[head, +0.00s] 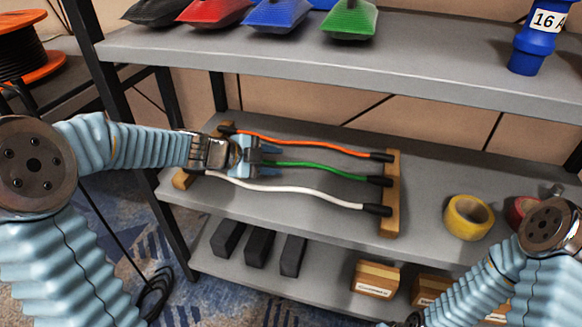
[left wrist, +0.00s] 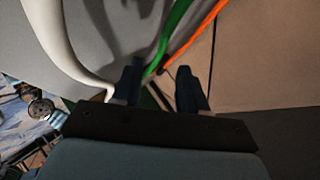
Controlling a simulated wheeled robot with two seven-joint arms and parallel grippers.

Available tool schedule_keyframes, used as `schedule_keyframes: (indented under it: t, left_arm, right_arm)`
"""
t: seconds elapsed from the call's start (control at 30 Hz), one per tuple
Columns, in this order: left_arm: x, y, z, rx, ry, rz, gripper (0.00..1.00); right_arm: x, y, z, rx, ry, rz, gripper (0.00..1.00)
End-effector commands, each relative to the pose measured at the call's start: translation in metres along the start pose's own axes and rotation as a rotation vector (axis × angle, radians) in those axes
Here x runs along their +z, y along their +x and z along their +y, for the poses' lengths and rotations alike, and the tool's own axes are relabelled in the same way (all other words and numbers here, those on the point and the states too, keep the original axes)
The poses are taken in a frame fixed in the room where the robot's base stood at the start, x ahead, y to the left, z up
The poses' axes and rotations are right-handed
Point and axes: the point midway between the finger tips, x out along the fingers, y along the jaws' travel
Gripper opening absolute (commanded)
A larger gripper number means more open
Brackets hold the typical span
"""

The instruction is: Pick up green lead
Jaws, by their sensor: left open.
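The green lead (head: 322,170) lies on the middle shelf between an orange lead (head: 310,143) and a white lead (head: 290,189). Its right end has a black plug (head: 379,181) on a wooden bar; its left end is hidden behind my left gripper. My left gripper (head: 270,157) is open at the visible left part of the green lead. In the left wrist view, the green lead (left wrist: 176,32) runs to near the left fingertip, in the gap between the open fingers (left wrist: 160,82). I cannot tell how deep it sits.
The wooden bar (head: 391,205) holds the leads' right ends. Yellow tape (head: 468,217) and red tape (head: 521,211) are at the right. The upper shelf (head: 330,57) overhangs behind. Black blocks (head: 259,248) and small boxes (head: 376,279) are on the lower shelf.

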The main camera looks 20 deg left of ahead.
Motion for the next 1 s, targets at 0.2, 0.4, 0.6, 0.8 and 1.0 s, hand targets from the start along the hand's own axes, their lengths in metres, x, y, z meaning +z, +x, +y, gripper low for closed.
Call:
schedule_keyframes:
  t: [0.2,0.4,0.6,0.8,1.0]
  left_arm:
    - [0.000,0.017,0.001,0.001,0.001,0.002,0.42]
    - [-0.001,0.050,0.001,0.002,0.000,0.003,0.42]
    - [-0.002,0.058,-0.002,0.000,0.000,0.000,0.42]
    - [-0.002,0.057,-0.002,0.000,0.000,0.000,0.26]
    - [-0.002,0.057,-0.002,0.000,0.000,0.001,0.00]
  right_arm:
    - [0.000,0.007,0.002,-0.002,-0.001,-0.001,0.00]
    - [0.001,0.021,0.005,-0.004,-0.001,-0.005,0.00]
    - [0.002,0.021,0.005,-0.005,-0.002,-0.007,0.00]
    - [0.002,0.021,0.005,-0.005,-0.002,-0.007,0.00]
    - [0.002,0.021,0.005,-0.005,-0.002,-0.007,0.00]
